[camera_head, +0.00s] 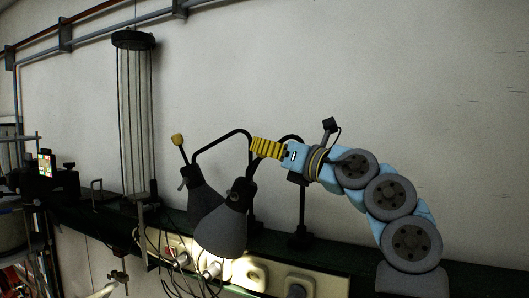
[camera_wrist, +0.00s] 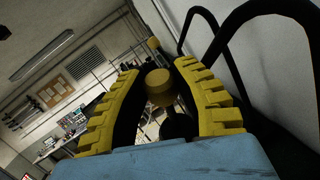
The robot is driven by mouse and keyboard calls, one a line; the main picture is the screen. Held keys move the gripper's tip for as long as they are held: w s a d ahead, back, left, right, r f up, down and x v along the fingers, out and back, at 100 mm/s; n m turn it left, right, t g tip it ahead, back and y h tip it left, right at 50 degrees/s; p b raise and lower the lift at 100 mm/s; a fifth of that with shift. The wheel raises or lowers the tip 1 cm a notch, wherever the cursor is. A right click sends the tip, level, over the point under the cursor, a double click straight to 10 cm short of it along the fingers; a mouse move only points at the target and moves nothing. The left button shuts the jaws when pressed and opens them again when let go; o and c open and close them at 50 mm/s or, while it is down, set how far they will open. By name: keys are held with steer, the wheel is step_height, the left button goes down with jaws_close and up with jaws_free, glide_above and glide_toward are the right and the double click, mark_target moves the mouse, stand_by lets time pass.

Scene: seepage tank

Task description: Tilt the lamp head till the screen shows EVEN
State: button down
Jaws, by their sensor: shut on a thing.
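Two grey lamp heads hang from bent black arms in the head view: a front one (camera_head: 221,231) pointing down toward a lit patch, and another (camera_head: 203,196) partly behind it. The rear one has a stalk with a yellow knob (camera_head: 178,140). My gripper (camera_head: 256,148) is above the front lamp head. In the wrist view, its yellow fingers are shut on a yellow knob (camera_wrist: 160,87); a second yellow knob (camera_wrist: 153,43) shows farther off. The held knob is hidden in the head view. The small lit screen (camera_head: 46,165) is at far left, its text too small to read.
A tall black frame with thin rods (camera_head: 135,110) stands left of the lamps. Cables and sockets (camera_head: 250,274) lie below the lamp heads. A small camera-like box on a post (camera_head: 329,125) stands close to my wrist. The wall is directly behind.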

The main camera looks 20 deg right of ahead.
steer(key=shift+d+f, duration=0.1)
steer(key=shift+d, duration=0.05)
steer(key=c, duration=1.1)
jaws_free()
steer(key=shift+o, duration=0.2)
steer(key=shift+s, duration=0.1)
steer(key=v, duration=1.2)
steer(key=shift+f, duration=0.1)
